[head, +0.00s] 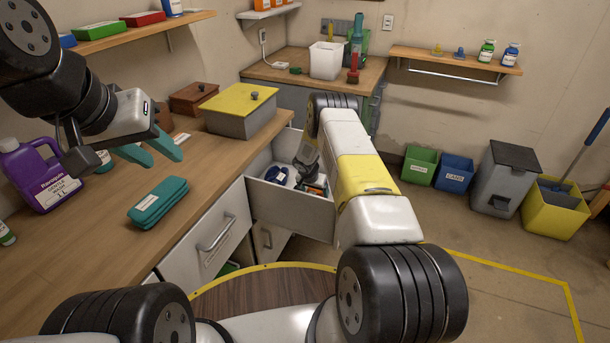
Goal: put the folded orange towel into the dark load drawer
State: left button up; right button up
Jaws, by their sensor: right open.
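No orange towel shows; the folded cloth in view is a teal stack (158,202) with a small white label, lying on the wooden counter. My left gripper (166,159) is open and empty, with teal fingers, above the counter just beyond the folded teal cloth. An open drawer (290,205) under the counter looks light grey, not dark; it holds a blue-and-white item (280,175) and other small things. My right gripper (310,174) is at this drawer, mostly hidden by my own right arm; its fingertips are not clear.
A purple jug (38,175) stands at the counter's left. A grey box with a yellow lid (238,110) and a brown box (193,98) stand behind. A closed white drawer front (207,243) is left of the open drawer. Bins (455,172) line the right wall; the floor before them is clear.

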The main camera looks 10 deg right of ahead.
jog(key=w+d+r+v, duration=0.1)
jog(key=d+v, duration=0.1)
jog(key=v, duration=1.2)
jog(key=w+d+r+v, duration=0.1)
jog(key=w+d+v, duration=0.1)
jog(key=v, duration=1.2)
jog(key=s+r+n+t+y, duration=0.1)
jog(key=s+r, duration=0.4)
jog(key=r, duration=0.3)
jog(key=s+r+n+y, duration=0.1)
jog(key=s+r, duration=0.5)
jog(key=r, duration=0.2)
jog(key=s+a+r+n+y, duration=0.1)
jog(key=s+r, duration=0.4)
jog(key=s, duration=0.8)
jog(key=s+a+r+n+t+y, duration=0.1)
jog(key=s+a+r+n, duration=0.3)
jog(key=s, duration=1)
jog(key=shift+a+r+y, duration=0.4)
jog(key=shift+r, duration=0.3)
